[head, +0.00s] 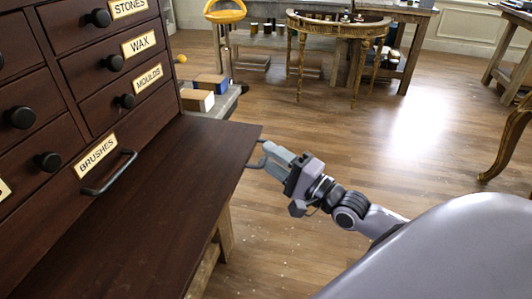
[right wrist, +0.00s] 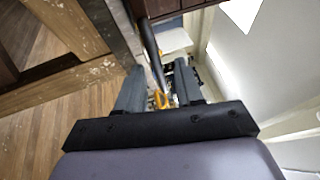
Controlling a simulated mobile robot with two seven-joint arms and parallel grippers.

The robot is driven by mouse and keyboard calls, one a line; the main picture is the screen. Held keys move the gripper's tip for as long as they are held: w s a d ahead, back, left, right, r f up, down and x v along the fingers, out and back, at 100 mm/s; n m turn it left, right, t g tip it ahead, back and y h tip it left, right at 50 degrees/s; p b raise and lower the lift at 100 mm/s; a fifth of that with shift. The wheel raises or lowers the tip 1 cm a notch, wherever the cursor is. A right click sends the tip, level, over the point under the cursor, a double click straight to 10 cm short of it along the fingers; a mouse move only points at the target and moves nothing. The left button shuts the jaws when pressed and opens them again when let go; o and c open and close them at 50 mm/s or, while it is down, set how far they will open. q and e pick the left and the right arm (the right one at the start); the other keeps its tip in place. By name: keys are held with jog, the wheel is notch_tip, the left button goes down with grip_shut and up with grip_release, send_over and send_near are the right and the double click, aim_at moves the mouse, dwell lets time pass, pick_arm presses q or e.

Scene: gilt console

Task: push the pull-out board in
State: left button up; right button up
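The pull-out board (head: 150,190) is dark wood and sticks out from the drawer cabinet on the left of the head view. A thin metal handle (head: 257,162) sits at its right-hand edge. My right gripper (head: 268,155) is at that handle, beyond the board's edge. In the right wrist view its two fingers (right wrist: 158,75) stand apart, with the dark handle bar (right wrist: 151,48) running between them, closer to the left finger. I cannot tell whether they touch. My left gripper is not in view.
The cabinet has labelled drawers with black knobs (head: 112,62) and a bar pull (head: 108,175) under the BRUSHES label. Small boxes (head: 197,99) stand on a low surface behind the board. A gilt console (head: 336,27) stands farther back. The wooden floor (head: 400,130) beyond my arm is clear.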

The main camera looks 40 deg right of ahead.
jog(key=shift+x, duration=0.9)
